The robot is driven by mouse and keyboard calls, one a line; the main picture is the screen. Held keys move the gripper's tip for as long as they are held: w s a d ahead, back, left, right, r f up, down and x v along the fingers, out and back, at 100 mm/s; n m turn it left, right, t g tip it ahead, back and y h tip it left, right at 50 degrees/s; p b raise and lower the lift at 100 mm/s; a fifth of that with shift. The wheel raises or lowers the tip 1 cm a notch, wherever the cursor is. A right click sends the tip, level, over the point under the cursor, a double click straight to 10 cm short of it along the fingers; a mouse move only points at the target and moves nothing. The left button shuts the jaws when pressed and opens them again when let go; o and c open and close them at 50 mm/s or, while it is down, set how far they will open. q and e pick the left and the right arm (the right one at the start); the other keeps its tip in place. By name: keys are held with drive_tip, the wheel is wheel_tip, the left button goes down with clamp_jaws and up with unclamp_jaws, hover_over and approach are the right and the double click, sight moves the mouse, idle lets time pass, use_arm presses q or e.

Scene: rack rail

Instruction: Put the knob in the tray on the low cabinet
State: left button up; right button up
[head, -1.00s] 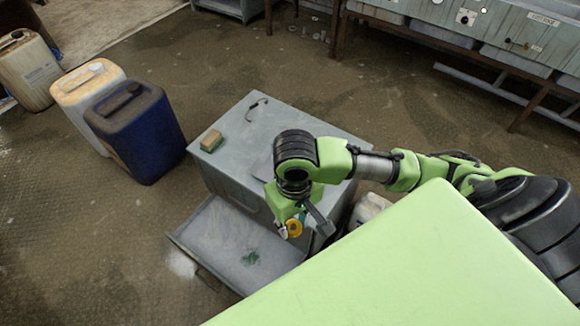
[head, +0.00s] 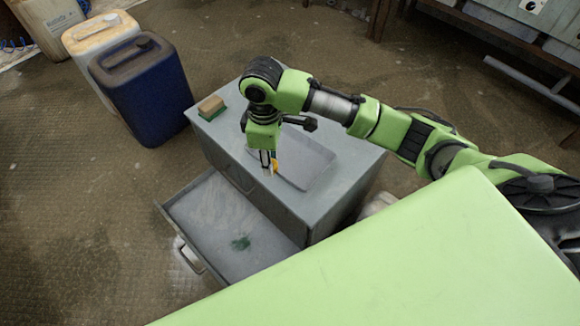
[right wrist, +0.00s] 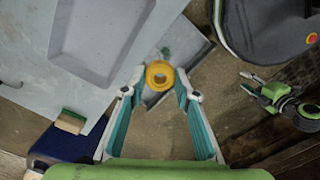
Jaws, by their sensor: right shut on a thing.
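The knob is a yellow ring (right wrist: 160,75), held between the fingertips of my right gripper (right wrist: 160,80) in the right wrist view. In the head view my right gripper (head: 268,164) points down over the low cabinet, and a bit of the yellow knob (head: 275,161) shows at its tips. The shallow grey tray (head: 308,168) lies on the top of the low cabinet (head: 345,185); it also shows in the right wrist view (right wrist: 98,42). The knob appears near the tray's front left edge; its height is hard to tell.
An open drawer (head: 200,212) with a green item (head: 240,243) inside juts from the cabinet's front. A green and tan block (head: 211,107) sits on the cabinet's far left corner. Blue (head: 145,90) and white (head: 100,32) jerrycans stand on the floor behind.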

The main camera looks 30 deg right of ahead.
wheel_tip(320, 180, down, 2)
drive_tip(key=w+n+b, duration=0.2)
drive_tip(key=w, duration=0.1)
drive_tip(key=n+b, duration=0.1)
drive_tip(key=b, duration=0.3)
hover_over(305, 168)
drive_tip(key=a, duration=0.1)
wheel_tip(305, 168, down, 9)
drive_tip(key=shift+f, duration=0.1)
drive_tip(key=shift+d+f, duration=0.25)
drive_tip(key=shift+f, duration=0.05)
drive_tip(key=shift+d+f+b, duration=0.2)
drive_tip(key=shift+f+b, duration=0.3)
drive_tip(key=shift+f, duration=1.25)
use_arm(q)
drive_tip(key=w+r+t, duration=0.1)
drive_tip(key=w+r, duration=0.2)
drive_tip(key=r, duration=1.6)
